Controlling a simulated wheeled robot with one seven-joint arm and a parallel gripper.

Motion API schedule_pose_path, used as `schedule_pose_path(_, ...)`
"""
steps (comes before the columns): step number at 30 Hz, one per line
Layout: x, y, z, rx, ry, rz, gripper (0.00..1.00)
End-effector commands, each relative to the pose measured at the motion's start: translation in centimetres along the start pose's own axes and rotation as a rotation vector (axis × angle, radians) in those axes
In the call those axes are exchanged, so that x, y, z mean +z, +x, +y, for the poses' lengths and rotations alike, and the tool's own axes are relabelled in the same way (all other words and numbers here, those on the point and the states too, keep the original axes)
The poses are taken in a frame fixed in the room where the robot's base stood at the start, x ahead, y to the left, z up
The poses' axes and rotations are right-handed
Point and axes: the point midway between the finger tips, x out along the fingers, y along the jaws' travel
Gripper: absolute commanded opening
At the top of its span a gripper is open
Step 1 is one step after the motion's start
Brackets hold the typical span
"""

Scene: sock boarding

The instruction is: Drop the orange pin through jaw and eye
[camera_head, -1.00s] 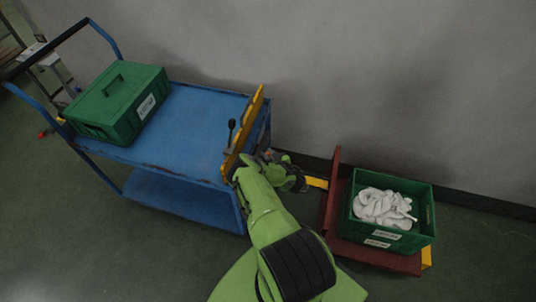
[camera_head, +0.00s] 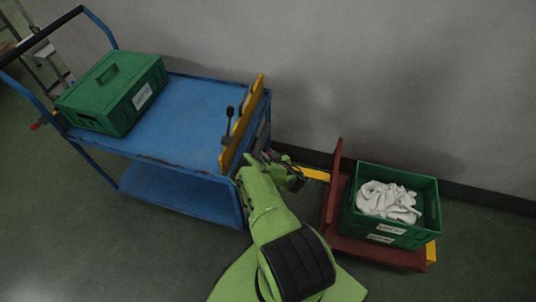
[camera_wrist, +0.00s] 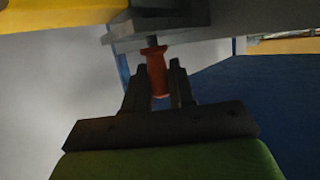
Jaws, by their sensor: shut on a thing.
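The orange pin (camera_wrist: 157,72) is in the wrist view, between the two dark fingers of my gripper (camera_wrist: 160,80). My gripper is shut on its orange part. A short grey piece shows at the pin's far end, close to a grey plate-like block (camera_wrist: 155,30), possibly the jaw. I cannot tell whether the pin is inside a hole. In the head view my gripper (camera_head: 293,178) is at the right end of the blue cart (camera_head: 190,115), by the yellow drawbar (camera_head: 315,174) of the red trolley (camera_head: 333,190). The drawbar's eye and the pin's tip are hidden.
A yellow bar (camera_head: 236,135) with a black-knobbed lever (camera_head: 229,118) stands along the cart's right end. A closed green case (camera_head: 110,92) sits on the cart. A green crate (camera_head: 390,232) of white socks (camera_head: 388,200) rides on the trolley. The wall is close behind.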

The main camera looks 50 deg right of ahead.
Motion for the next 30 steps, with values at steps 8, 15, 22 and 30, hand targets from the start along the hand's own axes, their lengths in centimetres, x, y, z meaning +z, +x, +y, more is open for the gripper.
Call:
schedule_pose_path(8,0.64,0.25,-0.01,0.000,0.000,0.001,0.00)
schedule_pose_path(15,0.60,0.24,0.00,0.000,0.000,0.001,0.29)
schedule_pose_path(22,0.59,0.24,0.00,0.000,0.000,0.000,0.54)
schedule_pose_path(30,0.57,-0.37,0.05,0.002,0.001,-0.003,0.54)
